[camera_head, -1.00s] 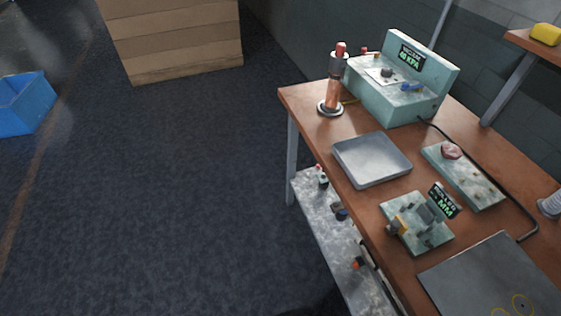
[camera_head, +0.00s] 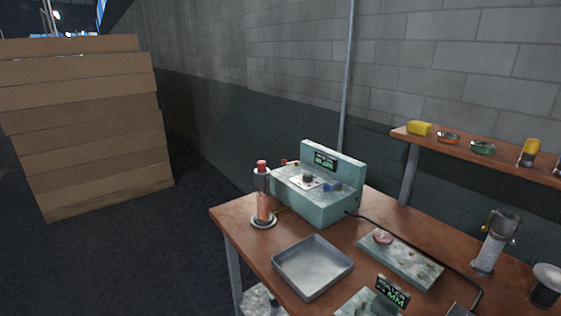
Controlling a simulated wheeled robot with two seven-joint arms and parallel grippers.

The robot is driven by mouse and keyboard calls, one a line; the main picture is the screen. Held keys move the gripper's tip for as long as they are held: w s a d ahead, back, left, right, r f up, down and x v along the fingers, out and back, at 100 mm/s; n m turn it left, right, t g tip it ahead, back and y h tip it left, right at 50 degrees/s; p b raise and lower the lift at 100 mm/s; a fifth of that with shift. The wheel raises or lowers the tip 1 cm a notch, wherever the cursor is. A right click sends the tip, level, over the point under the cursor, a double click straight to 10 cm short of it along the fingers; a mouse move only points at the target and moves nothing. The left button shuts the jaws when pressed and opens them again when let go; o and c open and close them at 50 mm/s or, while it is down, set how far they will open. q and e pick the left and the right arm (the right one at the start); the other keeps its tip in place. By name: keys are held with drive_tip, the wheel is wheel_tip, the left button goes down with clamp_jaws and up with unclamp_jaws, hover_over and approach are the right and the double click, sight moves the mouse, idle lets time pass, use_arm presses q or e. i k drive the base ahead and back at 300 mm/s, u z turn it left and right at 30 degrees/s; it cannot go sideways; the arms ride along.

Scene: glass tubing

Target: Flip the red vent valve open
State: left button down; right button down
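A pale green control box (camera_head: 318,208) with a small lit display (camera_head: 325,160) stands at the back of the wooden bench. A small red part (camera_head: 290,161), which looks like the red vent valve, shows at the box's back left edge. It is too small to tell its handle position. A black knob (camera_head: 308,178) and a blue lever (camera_head: 332,187) sit on the box's top. Left of the box stands an upright cylinder (camera_head: 263,200) with copper-coloured contents and a red cap (camera_head: 262,166). Neither of my grippers is in view.
A grey metal tray (camera_head: 312,267), a green plate with a pinkish knob (camera_head: 400,260) and a roller display (camera_head: 392,291) occupy the bench (camera_head: 232,215). A black cable runs along the right. A shelf (camera_head: 480,157) hangs at right. Stacked cardboard (camera_head: 85,120) stands left; dark floor lies between.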

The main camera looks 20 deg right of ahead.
sight(284, 160)
drive_tip(key=u, duration=0.05)
drive_tip(key=k, duration=0.5)
drive_tip(key=u, duration=0.55)
drive_tip(key=i, duration=5.35)
drive_tip(key=z, duration=2.75)
